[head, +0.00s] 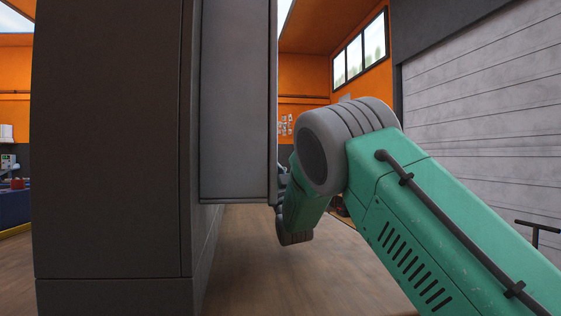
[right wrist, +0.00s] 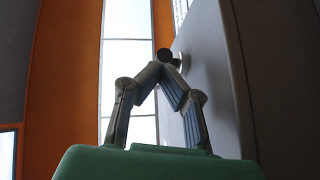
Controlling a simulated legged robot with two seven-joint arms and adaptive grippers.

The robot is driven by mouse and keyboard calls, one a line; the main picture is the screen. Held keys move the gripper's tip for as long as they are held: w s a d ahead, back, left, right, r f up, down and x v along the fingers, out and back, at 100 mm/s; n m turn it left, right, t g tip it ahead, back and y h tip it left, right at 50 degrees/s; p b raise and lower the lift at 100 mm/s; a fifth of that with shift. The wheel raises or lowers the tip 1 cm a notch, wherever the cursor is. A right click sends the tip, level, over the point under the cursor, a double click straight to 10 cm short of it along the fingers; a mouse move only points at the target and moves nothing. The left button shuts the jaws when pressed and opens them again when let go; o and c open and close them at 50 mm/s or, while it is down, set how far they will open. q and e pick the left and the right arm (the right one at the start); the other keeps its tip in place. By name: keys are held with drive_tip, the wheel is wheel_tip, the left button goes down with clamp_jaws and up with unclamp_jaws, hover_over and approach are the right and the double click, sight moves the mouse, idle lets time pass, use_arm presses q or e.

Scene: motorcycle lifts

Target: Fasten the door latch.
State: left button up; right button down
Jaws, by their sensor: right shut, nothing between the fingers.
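A large dark grey cabinet (head: 110,150) fills the left of the head view. Its lighter grey door panel (head: 237,100) stands out from its right side. In the right wrist view the door (right wrist: 214,60) is a pale grey surface on the right. A round dark knob on a light base, perhaps the latch (right wrist: 165,54), sticks out from it. My right gripper (right wrist: 168,66) is shut and empty, with its fingertips at or just in front of the knob; I cannot tell if they touch. In the head view the door edge mostly hides this gripper. My left gripper is not in view.
My green right arm crosses the right half of the head view. Wooden floor (head: 260,270) is open beside the cabinet. A grey roller shutter (head: 480,110) stands at the right, and a blue bench (head: 14,207) is at the far left.

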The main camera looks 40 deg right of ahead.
drive_tip(key=s+a+f, duration=0.1)
drive_tip(key=s+a, duration=0.1)
drive_tip(key=s, duration=0.5)
drive_tip(key=s+a+f, duration=0.1)
drive_tip(key=s+a, duration=0.2)
drive_tip(key=s, duration=0.4)
drive_tip(key=shift+s+a+f, duration=0.15)
drive_tip(key=shift+f, duration=0.15)
